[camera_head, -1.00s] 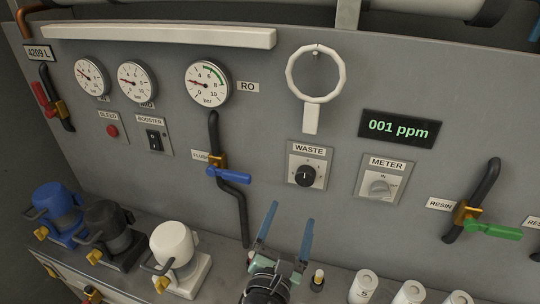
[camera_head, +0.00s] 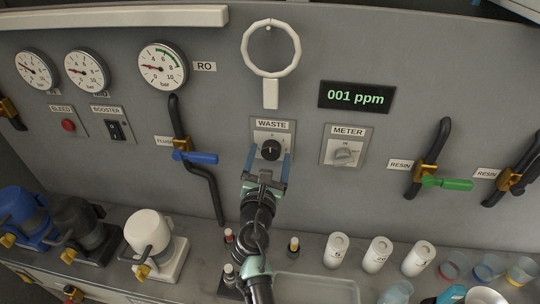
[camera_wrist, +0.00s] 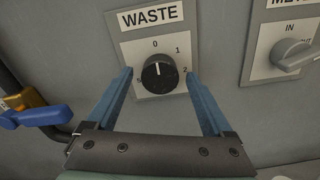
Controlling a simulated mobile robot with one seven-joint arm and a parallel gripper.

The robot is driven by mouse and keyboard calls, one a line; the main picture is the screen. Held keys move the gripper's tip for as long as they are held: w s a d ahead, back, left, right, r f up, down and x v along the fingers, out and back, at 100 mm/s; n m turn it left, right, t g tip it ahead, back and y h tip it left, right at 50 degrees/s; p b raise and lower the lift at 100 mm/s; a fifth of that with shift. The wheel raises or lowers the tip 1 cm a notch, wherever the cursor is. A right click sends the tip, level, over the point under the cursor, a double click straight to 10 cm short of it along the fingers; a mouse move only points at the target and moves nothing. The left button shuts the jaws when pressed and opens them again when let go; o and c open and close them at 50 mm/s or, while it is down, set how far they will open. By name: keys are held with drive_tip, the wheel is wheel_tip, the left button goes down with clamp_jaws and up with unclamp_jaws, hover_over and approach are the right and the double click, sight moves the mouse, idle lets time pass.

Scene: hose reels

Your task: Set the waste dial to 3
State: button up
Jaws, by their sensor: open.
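The waste dial (camera_head: 271,149) is a round black knob on a white plate under a WASTE label, on the grey panel. In the wrist view the knob (camera_wrist: 160,74) has a pale mark near its top, seemingly towards the 0. The 0, 1 and 2 are readable around it; a mark at lower left is partly hidden by a finger. My gripper (camera_head: 269,161) is open in front of the dial. In the wrist view its blue fingers (camera_wrist: 159,76) stand either side of the knob, with visible gaps; I cannot tell how near the tips are in depth.
The METER plate with its grey knob (camera_head: 343,154) is to the right of the dial. A blue-handled flush valve (camera_head: 195,157) is to the left. White canisters (camera_head: 337,250) and small bottles (camera_head: 293,247) stand on the counter below. A white ring (camera_head: 271,48) hangs above.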

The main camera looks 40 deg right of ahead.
drive_tip(key=shift+w+d, duration=0.25)
drive_tip(key=shift+d, duration=0.05)
clamp_jaws()
idle(0.4)
